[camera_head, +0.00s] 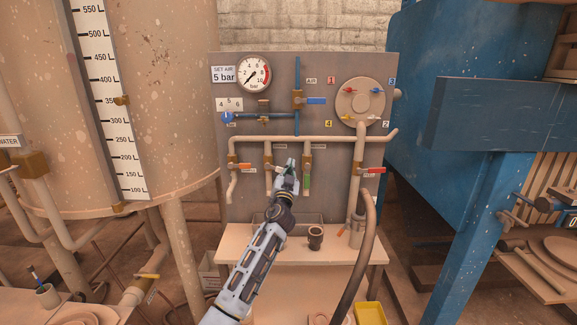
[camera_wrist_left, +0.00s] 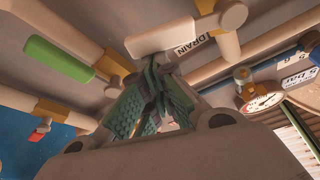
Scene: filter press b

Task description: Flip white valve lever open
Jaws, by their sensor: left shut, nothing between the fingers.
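The white valve lever (camera_head: 283,168) sits on the second down-pipe of the panel, sticking out sideways to the right. In the left wrist view the white lever (camera_wrist_left: 160,40) crosses just beyond my fingertips, beside a DRAIN label (camera_wrist_left: 186,48). My left gripper (camera_head: 289,166) is shut and empty at the lever's right end, partly covering the area. Its green-padded fingers also show in the left wrist view (camera_wrist_left: 152,88). I cannot tell whether they touch the lever. My right gripper is not in view.
A green lever (camera_head: 307,182) hangs along the pipe just right of my gripper. An orange lever (camera_head: 243,168) is to the left, a red lever (camera_head: 374,170) to the right. A hose (camera_head: 362,255) curves down at right. A dark cup (camera_head: 316,238) stands on the ledge below.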

